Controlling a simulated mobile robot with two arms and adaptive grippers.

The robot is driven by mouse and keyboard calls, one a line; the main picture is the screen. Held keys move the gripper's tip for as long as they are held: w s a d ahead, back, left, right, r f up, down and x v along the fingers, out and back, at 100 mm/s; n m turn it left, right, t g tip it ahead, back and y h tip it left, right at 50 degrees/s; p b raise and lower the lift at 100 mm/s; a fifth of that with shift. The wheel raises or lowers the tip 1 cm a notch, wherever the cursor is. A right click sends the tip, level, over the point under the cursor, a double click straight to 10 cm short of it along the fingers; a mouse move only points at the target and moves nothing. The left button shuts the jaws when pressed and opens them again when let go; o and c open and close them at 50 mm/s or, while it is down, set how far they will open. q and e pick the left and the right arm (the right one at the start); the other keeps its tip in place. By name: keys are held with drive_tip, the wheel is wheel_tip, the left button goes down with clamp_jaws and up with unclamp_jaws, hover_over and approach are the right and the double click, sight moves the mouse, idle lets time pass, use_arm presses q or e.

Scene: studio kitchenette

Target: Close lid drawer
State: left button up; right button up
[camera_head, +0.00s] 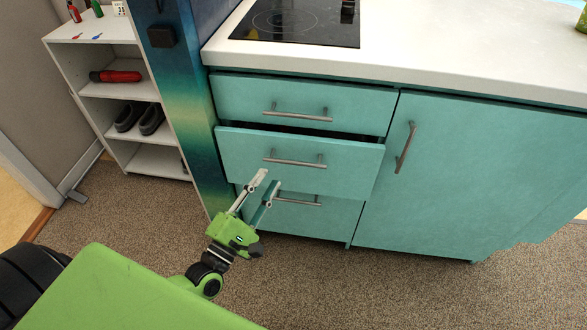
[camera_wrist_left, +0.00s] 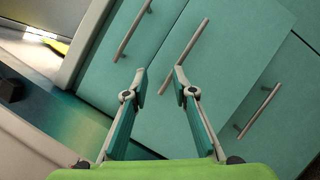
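The middle drawer (camera_head: 345,168) of the teal cabinet is pulled out a little, with a dark gap above its front. Its metal bar handle (camera_head: 295,162) faces me. The drawer front also shows in the left wrist view (camera_wrist_left: 235,45). My left gripper (camera_head: 268,179) is open and empty, its fingers apart just in front of the drawer's lower left part, below the handle. In the left wrist view the open fingers (camera_wrist_left: 160,74) point towards the drawer fronts, with the middle handle (camera_wrist_left: 193,42) near the right fingertip. I cannot tell whether they touch. My right gripper is not in view.
The top drawer (camera_head: 350,105) looks shut. The bottom drawer (camera_head: 325,215) is partly hidden by the middle one and my gripper. A cupboard door (camera_head: 470,180) is to the right. A blue-green pillar (camera_head: 180,90) and a white shelf unit (camera_head: 95,45) stand left. Open carpet lies in front.

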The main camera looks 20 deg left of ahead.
sight(295, 162)
use_arm(q)
drive_tip(key=s+a+f+m+g+h+b, duration=0.1)
drive_tip(key=a+f+m+g+h+b, duration=0.2)
drive_tip(key=m+h, duration=0.75)
drive_tip(key=w+d+m+y, duration=0.1)
drive_tip(key=w+d, duration=0.1)
drive_tip(key=w, duration=0.1)
drive_tip(key=w+d+r, duration=0.1)
drive_tip(key=w+d, duration=0.1)
drive_tip(key=w, duration=0.2)
drive_tip(key=w+d+m+g+y, duration=0.1)
drive_tip(key=w+d, duration=0.1)
drive_tip(key=w, duration=0.2)
drive_tip(key=shift+w+d+r+m+y, duration=0.2)
drive_tip(key=shift+r+m+y, duration=0.1)
drive_tip(key=shift+m+y, duration=0.05)
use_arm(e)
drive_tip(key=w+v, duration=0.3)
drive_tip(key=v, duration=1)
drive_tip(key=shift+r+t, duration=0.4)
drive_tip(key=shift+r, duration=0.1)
use_arm(q)
clamp_jaws()
